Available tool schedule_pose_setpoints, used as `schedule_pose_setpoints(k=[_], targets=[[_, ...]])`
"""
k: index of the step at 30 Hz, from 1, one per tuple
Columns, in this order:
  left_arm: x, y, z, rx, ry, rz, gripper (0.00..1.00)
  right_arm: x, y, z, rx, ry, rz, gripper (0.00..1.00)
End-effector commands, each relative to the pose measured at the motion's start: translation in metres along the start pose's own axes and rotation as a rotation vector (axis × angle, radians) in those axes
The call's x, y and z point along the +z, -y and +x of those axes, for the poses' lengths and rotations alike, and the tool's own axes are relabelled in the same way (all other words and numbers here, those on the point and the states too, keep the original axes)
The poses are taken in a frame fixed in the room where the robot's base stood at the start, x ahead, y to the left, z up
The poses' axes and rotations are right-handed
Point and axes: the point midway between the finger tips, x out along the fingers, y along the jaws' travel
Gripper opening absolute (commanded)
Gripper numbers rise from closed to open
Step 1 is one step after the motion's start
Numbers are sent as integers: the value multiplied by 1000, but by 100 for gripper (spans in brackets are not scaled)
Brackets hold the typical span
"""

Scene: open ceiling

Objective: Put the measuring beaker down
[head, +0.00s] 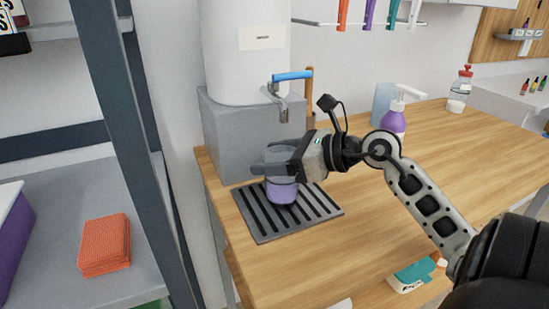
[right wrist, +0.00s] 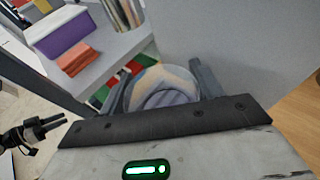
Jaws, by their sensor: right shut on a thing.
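The measuring beaker (head: 283,192) is a clear vessel, purplish in its lower part. It is upright over the slatted dark drip tray (head: 263,234); I cannot tell whether its base touches the slats. My right gripper (head: 276,168) comes from the right and is shut on the beaker's upper part, hiding some of it. In the right wrist view the beaker (right wrist: 160,82) sits between the two fingers. My left gripper (right wrist: 50,124) shows small at the left of the right wrist view, its fingers apart and empty; it is outside the head view.
A grey block with a white tank (head: 245,55) and a blue-handled tap (head: 291,76) stands behind the tray. A purple pump bottle (head: 394,118) stands behind my right arm. A teal-and-white box (head: 410,275) lies at the front right. The wooden counter (head: 350,225) is clear right of the tray.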

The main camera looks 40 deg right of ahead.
Motion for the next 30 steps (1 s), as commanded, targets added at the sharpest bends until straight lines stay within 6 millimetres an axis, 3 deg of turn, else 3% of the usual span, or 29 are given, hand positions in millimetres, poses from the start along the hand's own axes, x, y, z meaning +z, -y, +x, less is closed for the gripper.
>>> schedule_pose_setpoints(k=[12, 13, 15, 26, 30], targets=[[-1, 1, 1, -1, -10, 3, 36, -8, 0, 2, 0, 1, -1, 39], [-2, 0, 0, -1, -11, 3, 36, -7, 0, 2, 0, 0, -1, 70], [-4, 0, 0, -1, -13, 3, 36, -6, 0, 2, 0, 0, -1, 87], [-6, -1, -2, 0, -11, 2, 36, -2, 0, -1, -1, 0, -1, 87], [-2, 0, 1, 0, -11, 2, 36, -6, 0, -18, -2, -1, 1, 87]])
